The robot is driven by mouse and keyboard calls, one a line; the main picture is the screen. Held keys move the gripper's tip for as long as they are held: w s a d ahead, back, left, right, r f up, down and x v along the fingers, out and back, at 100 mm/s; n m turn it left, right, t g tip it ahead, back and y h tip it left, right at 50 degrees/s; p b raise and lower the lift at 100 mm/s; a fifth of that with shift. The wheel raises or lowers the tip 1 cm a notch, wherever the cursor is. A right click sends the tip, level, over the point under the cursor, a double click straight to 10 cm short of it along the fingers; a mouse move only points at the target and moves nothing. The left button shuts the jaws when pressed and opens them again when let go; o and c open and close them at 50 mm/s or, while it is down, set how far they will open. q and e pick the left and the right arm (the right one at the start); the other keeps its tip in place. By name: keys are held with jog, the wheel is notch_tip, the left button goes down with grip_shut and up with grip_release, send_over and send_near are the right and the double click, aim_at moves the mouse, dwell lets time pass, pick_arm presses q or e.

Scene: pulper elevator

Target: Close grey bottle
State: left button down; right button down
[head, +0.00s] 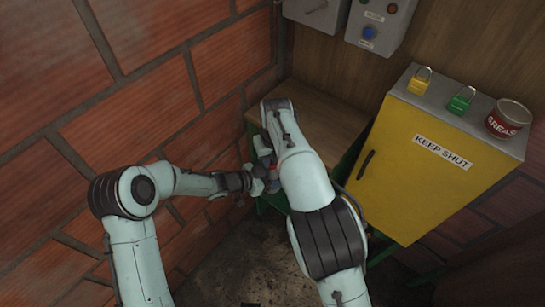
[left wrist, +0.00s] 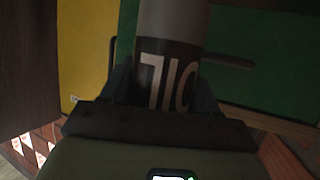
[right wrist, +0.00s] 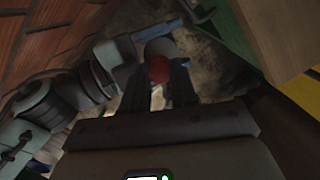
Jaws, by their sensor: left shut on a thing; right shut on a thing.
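The grey bottle (left wrist: 172,75), with a dark label with white letters, is upside down in the left wrist view, between the fingers of my left gripper (left wrist: 165,92). My left gripper is shut on it. In the right wrist view a red cap (right wrist: 159,69) is between the fingertips of my right gripper (right wrist: 159,85), which is shut on it. The bottle (right wrist: 160,46) shows just beyond the cap, and the two overlap in the picture. I cannot tell whether the cap is seated on the neck. In the head view my right arm hides most of the bottle.
A yellow cabinet (head: 420,190) marked KEEP SHUT stands on the right. On it are a yellow padlock (head: 420,84), a green padlock (head: 461,101) and a grease tin (head: 507,119). A wooden bench (head: 325,130) is behind my right arm. A brick wall (head: 130,100) is close on the left.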

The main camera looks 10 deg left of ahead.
jog(key=shift+m, duration=0.3)
jog(key=c, duration=0.9)
grip_release()
jog(key=shift+r, duration=0.1)
jog(key=shift+r, duration=2.25)
jog(key=shift+c, duration=0.3)
